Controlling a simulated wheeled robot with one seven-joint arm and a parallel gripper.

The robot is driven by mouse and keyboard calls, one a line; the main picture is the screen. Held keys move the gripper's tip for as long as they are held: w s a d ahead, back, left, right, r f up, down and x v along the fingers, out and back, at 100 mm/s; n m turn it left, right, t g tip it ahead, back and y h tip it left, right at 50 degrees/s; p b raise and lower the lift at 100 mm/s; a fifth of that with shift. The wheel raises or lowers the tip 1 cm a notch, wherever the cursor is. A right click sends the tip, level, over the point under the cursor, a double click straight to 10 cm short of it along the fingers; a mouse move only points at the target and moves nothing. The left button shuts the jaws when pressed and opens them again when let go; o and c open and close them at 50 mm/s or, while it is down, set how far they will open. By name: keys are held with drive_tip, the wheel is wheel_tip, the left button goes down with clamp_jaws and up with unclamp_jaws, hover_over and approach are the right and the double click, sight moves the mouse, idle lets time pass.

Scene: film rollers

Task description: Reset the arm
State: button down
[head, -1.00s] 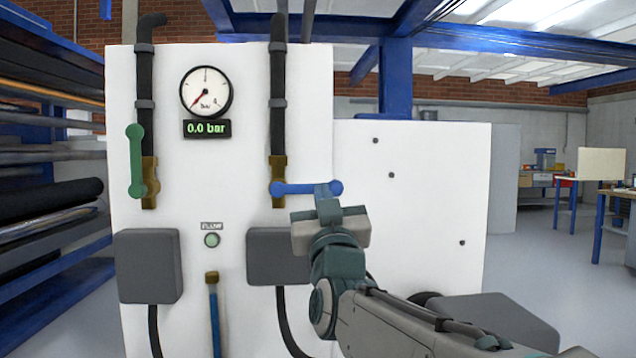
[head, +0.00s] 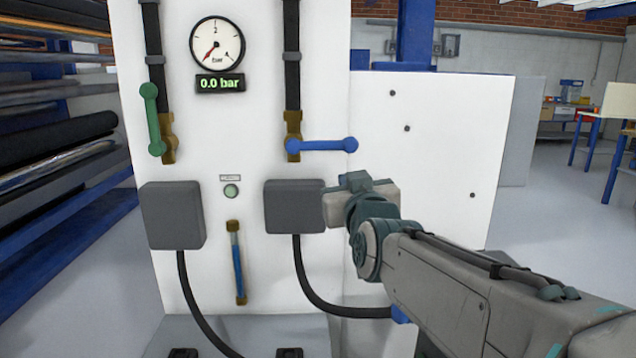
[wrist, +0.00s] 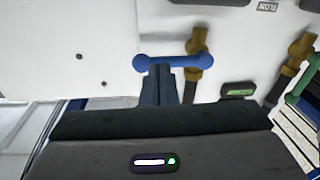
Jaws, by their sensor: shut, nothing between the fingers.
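My gripper (head: 356,180) is in front of the white panel, just below and to the right of the blue valve handle. Its fingers are shut and hold nothing. In the wrist view the shut fingers (wrist: 161,70) point toward the blue handle (wrist: 172,62) and overlap it in the picture. In the head view the blue handle (head: 322,145) lies horizontal on its brass valve, and a gap shows between it and my gripper. The green handle (head: 149,118) hangs roughly vertical on the left pipe.
The white panel (head: 440,115) carries a round gauge (head: 217,44), a display (head: 220,84) reading 0.0 bar, and two grey boxes (head: 173,215) with black hoses. A rack of rolls (head: 60,146) stands at the left. Open floor (head: 570,250) lies to the right.

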drive_tip(key=s+d+f+m+g+h+p, duration=0.1)
drive_tip(key=s+d+g+p, duration=0.4)
drive_tip(key=s+p, duration=0.5)
drive_tip(key=s+d+f+m+g+h+p, duration=0.1)
drive_tip(key=s+d+f+g+p, duration=0.3)
drive_tip(key=s+g+p, duration=0.6)
drive_tip(key=s+m+p, duration=0.1)
drive_tip(key=s, duration=0.1)
drive_tip(key=shift+s+d+f+h, duration=0.15)
drive_tip(key=shift+s+d+h, duration=0.15)
drive_tip(key=shift+s+d, duration=0.1)
